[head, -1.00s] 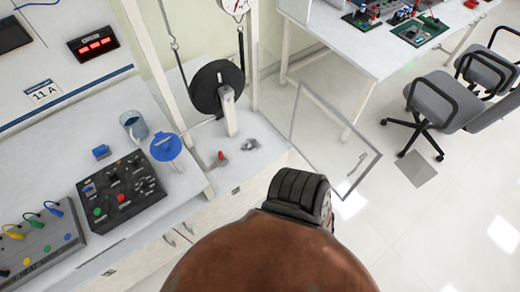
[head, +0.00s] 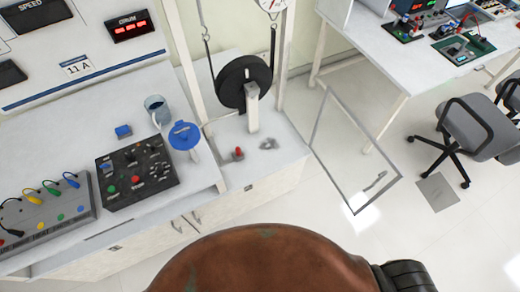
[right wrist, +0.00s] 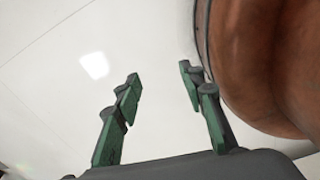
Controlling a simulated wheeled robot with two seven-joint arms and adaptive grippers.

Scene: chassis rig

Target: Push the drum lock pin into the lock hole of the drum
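The drum (head: 232,92) is a black disc hung upright between two cords, behind a pale post on the bench. A small red-topped piece (head: 238,153), which looks like the lock pin, stands on the bench top in front of the drum, near the post's foot. The lock hole cannot be made out. My right gripper (right wrist: 160,75) is open and empty in the right wrist view, with pale floor behind its green-sided fingers. It is well away from the drum and does not show in the head view. My left gripper is not in view.
A black control box (head: 137,174), a glass beaker (head: 157,108) and a blue-topped item (head: 184,135) stand left of the drum. A small grey metal piece (head: 268,144) lies right of the red-topped piece. An open framed door (head: 345,170) sticks out over the floor. Chairs (head: 473,122) stand right.

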